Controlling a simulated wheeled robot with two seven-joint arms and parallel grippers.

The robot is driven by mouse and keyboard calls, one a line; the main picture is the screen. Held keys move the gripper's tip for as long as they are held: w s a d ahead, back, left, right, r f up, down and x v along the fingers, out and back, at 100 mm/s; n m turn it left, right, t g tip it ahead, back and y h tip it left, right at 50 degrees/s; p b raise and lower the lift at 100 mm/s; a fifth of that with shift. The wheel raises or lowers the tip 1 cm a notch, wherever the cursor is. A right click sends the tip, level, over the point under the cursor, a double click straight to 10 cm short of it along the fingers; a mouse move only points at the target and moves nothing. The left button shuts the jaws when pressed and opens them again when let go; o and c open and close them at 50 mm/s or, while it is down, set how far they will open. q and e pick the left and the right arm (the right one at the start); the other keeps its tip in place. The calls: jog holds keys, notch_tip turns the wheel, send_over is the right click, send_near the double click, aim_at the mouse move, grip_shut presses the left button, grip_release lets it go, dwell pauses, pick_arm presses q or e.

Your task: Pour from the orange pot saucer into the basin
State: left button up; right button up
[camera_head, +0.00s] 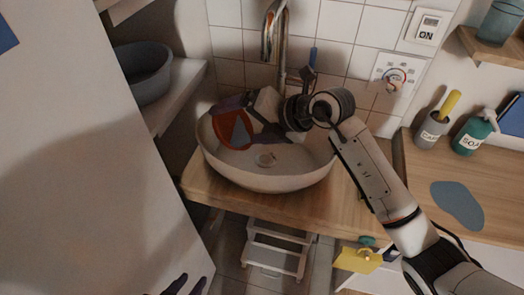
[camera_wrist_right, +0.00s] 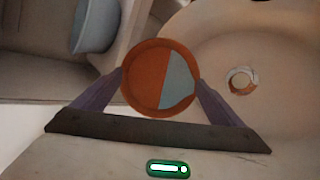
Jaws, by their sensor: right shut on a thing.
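The orange pot saucer (camera_head: 223,126) is held over the left part of the white basin (camera_head: 270,178). In the right wrist view the saucer (camera_wrist_right: 142,80) sits between the two purple fingers of my right gripper (camera_wrist_right: 160,88), which is shut on its rim. Blue-grey contents (camera_wrist_right: 178,82) cover one side of the saucer with a straight edge, so it looks tilted. The basin's drain (camera_wrist_right: 240,82) shows to the right of the saucer. My left gripper (camera_head: 186,285) shows only its fingertips at the bottom edge, apart, with nothing seen between them.
A chrome faucet (camera_head: 270,35) rises behind the basin. A grey tub (camera_head: 146,74) stands on the left shelf. A grey cup (camera_head: 430,132), a teal soap bottle (camera_head: 471,137) and a flat blue-grey patch (camera_head: 458,204) are on the right counter. A step stool (camera_head: 276,252) stands below.

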jog(key=shift+d+r+y, duration=0.15)
jog(key=shift+d+y, duration=0.1)
jog(key=shift+y, duration=0.15)
